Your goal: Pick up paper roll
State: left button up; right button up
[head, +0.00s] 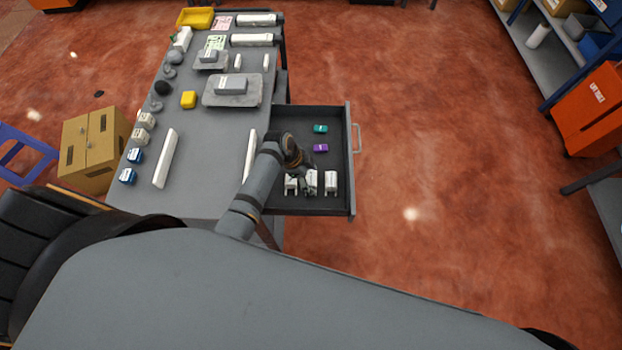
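My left arm reaches over the open grey drawer (340,120), and my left gripper (307,185) is low inside it at the near end. The gripper is among small white pieces: one to its left (291,184), one right at its fingers (312,180), and one to its right (331,183). I cannot tell which of these is a paper roll, or whether the fingers are open or closed on one. A white cylinder (538,36) that looks like a roll stands on the shelf at upper right. My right gripper is not in view.
A teal block (320,129) and a purple block (320,148) lie farther back in the drawer. The grey table (205,140) holds white bars, grey parts, blue-and-white boxes and a yellow tray (195,18). Floor right of the drawer is clear.

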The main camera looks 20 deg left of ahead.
aim_at(315, 178)
pick_arm(q)
jog(key=c, duration=1)
pick_arm(e)
jog(key=shift+w, duration=0.5)
pick_arm(q)
jog(key=shift+r, duration=0.2)
notch_tip(315, 178, up, 3)
jog(key=shift+w+f, duration=0.1)
jog(key=shift+f, duration=0.05)
jog(key=s+a+r, duration=0.1)
jog(key=s+r, duration=0.2)
jog(key=s, duration=0.1)
jog(key=s+a+r+b, duration=0.1)
jog(key=s+r, duration=0.2)
jog(key=s, duration=0.2)
jog(key=s+a+r+b, duration=0.1)
jog(key=s+r, duration=0.2)
jog(key=s, duration=0.1)
jog(key=shift+s+a+r, duration=0.2)
jog(key=shift+s+r, duration=0.1)
jog(key=shift+r, duration=0.05)
pick_arm(e)
notch_tip(315, 178, down, 2)
jog(key=shift+s+a+f, duration=0.1)
jog(key=shift+s, duration=0.05)
